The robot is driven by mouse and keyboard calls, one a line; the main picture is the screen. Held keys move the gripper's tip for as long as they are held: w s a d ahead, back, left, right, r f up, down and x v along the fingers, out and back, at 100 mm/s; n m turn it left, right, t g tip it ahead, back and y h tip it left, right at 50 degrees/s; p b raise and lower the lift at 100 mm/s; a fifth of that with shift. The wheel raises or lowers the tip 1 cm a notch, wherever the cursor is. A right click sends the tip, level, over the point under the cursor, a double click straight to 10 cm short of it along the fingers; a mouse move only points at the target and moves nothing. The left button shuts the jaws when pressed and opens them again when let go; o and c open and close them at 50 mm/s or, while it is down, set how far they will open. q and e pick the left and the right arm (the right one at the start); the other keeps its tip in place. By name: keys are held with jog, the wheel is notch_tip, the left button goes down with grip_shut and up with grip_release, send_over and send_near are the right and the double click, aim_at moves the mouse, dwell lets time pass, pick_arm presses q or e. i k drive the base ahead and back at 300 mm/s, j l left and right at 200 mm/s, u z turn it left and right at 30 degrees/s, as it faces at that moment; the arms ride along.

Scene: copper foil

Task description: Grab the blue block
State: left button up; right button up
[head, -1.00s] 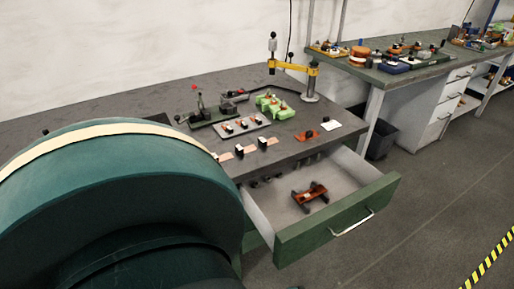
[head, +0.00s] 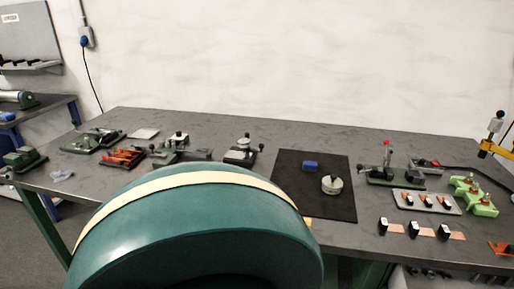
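A small blue block (head: 310,165) lies near the top of a black mat (head: 290,188) on the grey workbench. A round metal piece (head: 332,184) sits on the same mat, below and to the right of the block. Neither of my grippers shows in the head view. Nothing covers the block.
The grey workbench (head: 230,128) carries green and orange fixtures (head: 123,157) at left, a vise-like device (head: 243,151) left of the mat, and a grey tray (head: 427,202) and light green fixture (head: 474,196) at right. A large green rounded form fills the lower middle. The bench's back strip is clear.

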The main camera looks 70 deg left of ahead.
aim_at(307, 166)
jog(key=u, duration=1.95)
jog(key=i+j, duration=0.15)
jog(key=j, duration=0.15)
jog(key=i+j, duration=0.1)
jog(key=j, duration=0.2)
jog(key=i+j+z, duration=0.1)
jog(key=j, duration=0.2)
jog(key=i+j+z, duration=0.15)
jog(key=j, duration=0.2)
jog(key=i+j+z, duration=0.1)
jog(key=j, duration=0.25)
jog(key=z, duration=1.25)
